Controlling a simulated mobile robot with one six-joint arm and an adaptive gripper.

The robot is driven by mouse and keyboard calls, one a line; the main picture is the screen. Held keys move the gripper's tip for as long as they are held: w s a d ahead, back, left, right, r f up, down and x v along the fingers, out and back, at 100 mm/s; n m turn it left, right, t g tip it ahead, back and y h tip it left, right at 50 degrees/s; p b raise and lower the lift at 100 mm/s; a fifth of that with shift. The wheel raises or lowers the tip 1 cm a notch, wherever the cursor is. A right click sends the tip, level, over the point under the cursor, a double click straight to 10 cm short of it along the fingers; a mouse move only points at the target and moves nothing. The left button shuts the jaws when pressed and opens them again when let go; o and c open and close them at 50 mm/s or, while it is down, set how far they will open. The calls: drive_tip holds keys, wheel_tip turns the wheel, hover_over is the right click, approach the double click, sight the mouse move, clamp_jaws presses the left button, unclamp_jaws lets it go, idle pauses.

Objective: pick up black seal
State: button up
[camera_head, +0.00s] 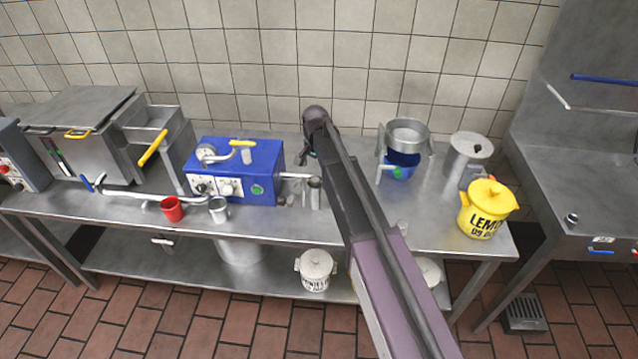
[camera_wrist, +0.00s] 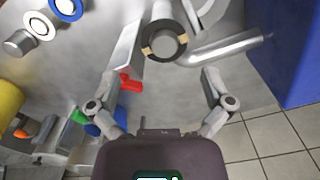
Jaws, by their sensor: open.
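In the wrist view, the black seal (camera_wrist: 150,49) is a dark ring with tan patches around the end of a grey metal cylinder (camera_wrist: 161,14), at the upper middle. My gripper (camera_wrist: 160,76) is open and empty, with one finger on each side of the picture. The seal lies between and beyond the fingertips, apart from both. In the head view, my gripper (camera_head: 307,157) is partly hidden by my wrist, above the counter to the right of the blue machine (camera_head: 262,160). I cannot make out the black seal in the head view.
A metal pipe (camera_wrist: 228,47) runs close to the right finger, and a red-handled metal part (camera_wrist: 130,83) is near the left one. White (camera_wrist: 30,18) and blue rings (camera_wrist: 77,12) lie at upper left.

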sight(314, 180)
drive_tip(key=shift+a+f+b, duration=0.15)
drive_tip(key=shift+f+b, duration=0.6)
drive_tip(key=shift+a+f+b, duration=0.1)
drive_tip(key=shift+f+b, duration=0.6)
drive_tip(key=shift+f, duration=0.05)
drive_tip(key=shift+f+b, duration=1.05)
drive_tip(key=shift+f, duration=0.25)
drive_tip(key=c, duration=0.6)
